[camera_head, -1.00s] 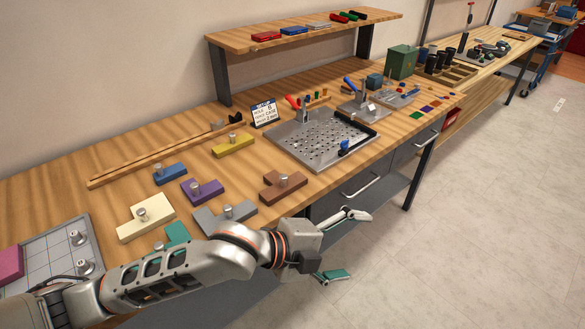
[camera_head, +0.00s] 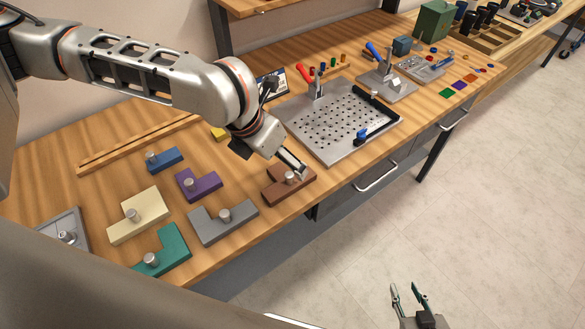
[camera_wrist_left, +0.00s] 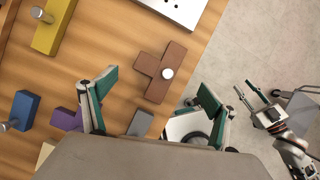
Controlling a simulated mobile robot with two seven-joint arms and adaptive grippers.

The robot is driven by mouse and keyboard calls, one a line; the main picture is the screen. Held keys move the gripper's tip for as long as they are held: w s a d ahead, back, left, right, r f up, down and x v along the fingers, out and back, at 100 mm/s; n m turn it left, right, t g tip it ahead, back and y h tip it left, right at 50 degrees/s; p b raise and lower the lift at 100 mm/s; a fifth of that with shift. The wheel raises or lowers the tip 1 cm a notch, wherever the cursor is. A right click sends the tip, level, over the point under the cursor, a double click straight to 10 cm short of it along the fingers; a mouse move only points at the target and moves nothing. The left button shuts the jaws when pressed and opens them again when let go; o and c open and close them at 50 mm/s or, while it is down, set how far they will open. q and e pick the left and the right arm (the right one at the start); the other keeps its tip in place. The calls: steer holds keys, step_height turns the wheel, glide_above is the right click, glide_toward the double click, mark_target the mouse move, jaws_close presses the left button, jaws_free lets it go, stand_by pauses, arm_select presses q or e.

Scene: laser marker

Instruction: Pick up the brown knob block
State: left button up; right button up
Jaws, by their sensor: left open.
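The brown knob block (camera_head: 283,190) lies flat near the front edge of the bench, its silver knob upright on it. It also shows in the left wrist view (camera_wrist_left: 156,87), between and beyond my open fingers. My left gripper (camera_head: 297,170) is open and empty, above the block's far side in the head view. The left wrist view shows its two green-padded fingers (camera_wrist_left: 160,88) spread apart. One finger hides part of the other in the head view. My right gripper (camera_head: 409,294) is open and empty, out over the floor at the bottom.
Grey (camera_head: 236,218), purple (camera_head: 187,188), blue (camera_head: 170,160), cream (camera_head: 125,222) and green (camera_head: 176,250) knob blocks lie to the left. A perforated metal plate (camera_head: 335,125) with clamps stands just beyond the brown block.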

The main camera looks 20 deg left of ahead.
mark_target(282, 178)
arm_select(q)
steer(key=shift+s+a+x, duration=0.1)
steer(key=shift+a+x, duration=0.05)
steer(key=shift+x, duration=1.15)
steer(key=shift+s+a+x, duration=0.1)
steer(key=shift+a+x, duration=0.05)
steer(key=shift+x, duration=1.1)
steer(key=shift+a+x, duration=0.15)
steer(key=shift+x, duration=1.15)
steer(key=shift+s+f, duration=0.1)
steer(key=shift+f, duration=0.05)
jaws_close()
